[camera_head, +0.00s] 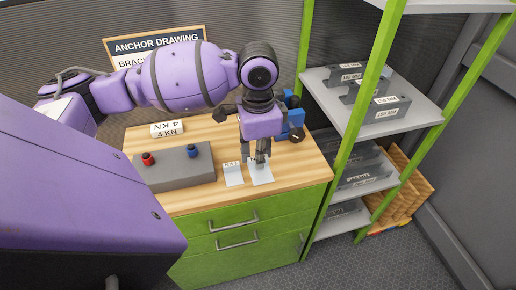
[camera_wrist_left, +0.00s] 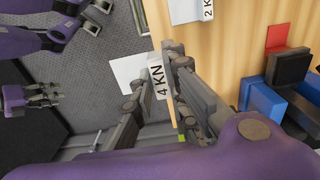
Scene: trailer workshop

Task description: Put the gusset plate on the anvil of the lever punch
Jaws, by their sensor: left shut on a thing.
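My left gripper (camera_head: 263,160) points down over the front of the wooden bench, shut on a pale plate (camera_head: 260,172), which I take to be the gusset plate. In the left wrist view the plate (camera_wrist_left: 128,70) shows white beside a "4 KN" tag (camera_wrist_left: 158,80) at my left fingers (camera_wrist_left: 160,105). The blue lever punch (camera_head: 295,117) stands just behind and right of the gripper, partly hidden; it also shows in the left wrist view (camera_wrist_left: 265,100). I cannot make out its anvil clearly. My right gripper (camera_wrist_left: 45,96) shows small at the left of the wrist view.
A second pale plate (camera_head: 233,176) with a tag lies just left of the held one. A grey box (camera_head: 176,177) with red and blue knobs and a "4 KN" card (camera_head: 167,129) stand on the bench (camera_head: 300,176). A green-framed shelf (camera_head: 400,118) rises at the right.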

